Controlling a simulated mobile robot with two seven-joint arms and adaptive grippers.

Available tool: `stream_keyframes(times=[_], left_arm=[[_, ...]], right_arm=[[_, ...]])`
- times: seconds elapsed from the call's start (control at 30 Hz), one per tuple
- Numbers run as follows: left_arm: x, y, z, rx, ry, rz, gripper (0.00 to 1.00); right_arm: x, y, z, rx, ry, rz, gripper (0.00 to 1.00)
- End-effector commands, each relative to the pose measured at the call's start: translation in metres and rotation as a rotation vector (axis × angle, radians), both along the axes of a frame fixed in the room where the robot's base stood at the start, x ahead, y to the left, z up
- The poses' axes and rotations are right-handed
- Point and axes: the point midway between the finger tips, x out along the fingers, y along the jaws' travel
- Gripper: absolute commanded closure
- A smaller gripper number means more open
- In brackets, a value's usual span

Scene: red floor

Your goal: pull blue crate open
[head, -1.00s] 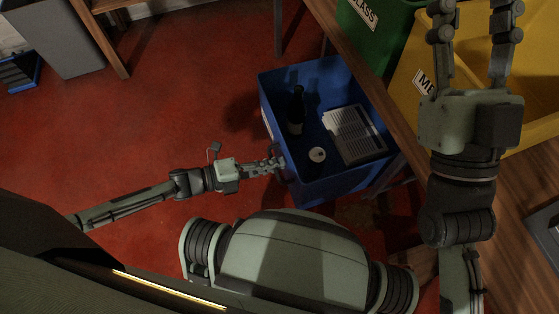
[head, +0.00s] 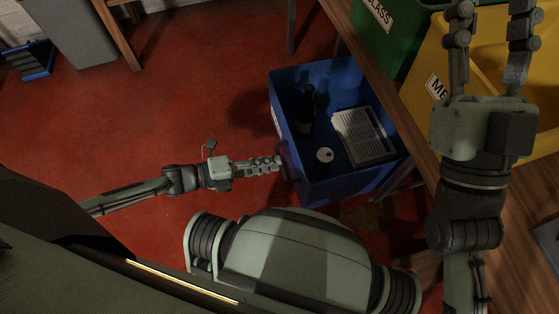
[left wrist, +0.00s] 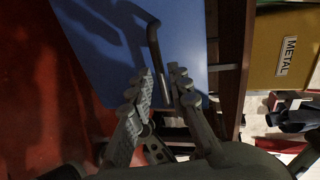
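The blue crate (head: 345,188) stands in the middle of the head view, beside the wooden table, with a dark bottle (head: 307,108), a white can (head: 325,155) and a grey panel (head: 364,136) inside. My left gripper (head: 282,162) is at its left wall. In the left wrist view the crate's blue face (left wrist: 186,30) carries a dark bent handle (left wrist: 153,38). My left fingers (left wrist: 162,76) are partly open, one on each side of the handle, with a small gap between them; contact is not clear. My right gripper (head: 492,30) is open and empty above the yellow bin.
The wooden table (head: 370,55) runs along the right. A green bin (head: 405,35) and a yellow bin (head: 415,80) stand on it. Grey table legs are close to the crate. The red floor (head: 170,100) left of the crate is clear.

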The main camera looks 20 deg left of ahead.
Motion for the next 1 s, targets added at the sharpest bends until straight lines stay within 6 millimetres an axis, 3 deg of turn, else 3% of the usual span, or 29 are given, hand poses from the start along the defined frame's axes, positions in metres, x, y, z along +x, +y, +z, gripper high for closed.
stream_keyframes(times=[0.2,0.4,1.0], left_arm=[[-0.028,0.041,0.009,0.004,0.004,0.0,0.82],[-0.042,0.064,0.016,0.002,0.001,0.0,0.82],[-0.047,0.072,0.018,0.001,0.0,0.001,0.82]], right_arm=[[0.0,0.0,0.0,0.0,0.0,-0.001,0.6],[0.0,0.0,0.0,0.0,0.0,-0.001,0.6],[0.0,-0.001,0.0,0.0,0.0,-0.001,0.6]])
